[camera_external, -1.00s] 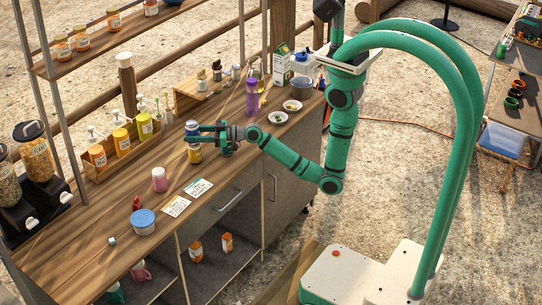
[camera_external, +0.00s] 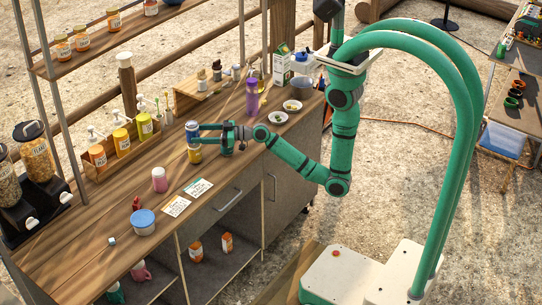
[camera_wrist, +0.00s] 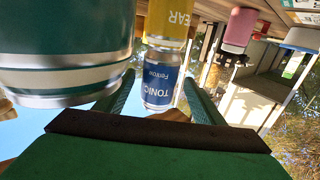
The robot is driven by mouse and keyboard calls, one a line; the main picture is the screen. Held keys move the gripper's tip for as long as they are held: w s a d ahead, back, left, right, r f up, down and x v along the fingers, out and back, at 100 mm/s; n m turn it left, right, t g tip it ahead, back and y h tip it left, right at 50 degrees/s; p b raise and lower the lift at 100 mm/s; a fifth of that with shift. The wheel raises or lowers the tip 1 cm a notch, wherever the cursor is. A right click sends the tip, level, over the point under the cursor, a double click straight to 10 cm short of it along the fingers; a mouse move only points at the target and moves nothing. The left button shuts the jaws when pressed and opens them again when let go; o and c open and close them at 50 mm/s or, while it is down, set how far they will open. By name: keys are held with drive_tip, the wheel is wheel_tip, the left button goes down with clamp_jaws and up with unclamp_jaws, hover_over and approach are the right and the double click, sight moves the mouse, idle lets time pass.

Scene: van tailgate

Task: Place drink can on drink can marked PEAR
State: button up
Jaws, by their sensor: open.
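A blue drink can labelled TONIC (camera_wrist: 160,80) stands upright on the yellow drink can marked PEAR (camera_wrist: 167,20); the wrist view shows them upside down. In the external view the blue can (camera_external: 191,127) is above the yellow can (camera_external: 194,155), which stands on the counter. The two look in line and touching. My gripper (camera_external: 205,134) is open, its fingers level with the blue can and pointing left at it. In the wrist view the fingers lie on both sides of the blue can, with a gap visible at the right finger.
A pink can (camera_external: 159,179) stands on the counter in front, near two cards (camera_external: 198,188). A purple bottle (camera_external: 252,97) and small bowls (camera_external: 292,106) stand behind and right. A bottle rack (camera_external: 122,152) is to the left.

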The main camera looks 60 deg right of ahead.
drive_tip(key=v, duration=0.9)
idle(0.3)
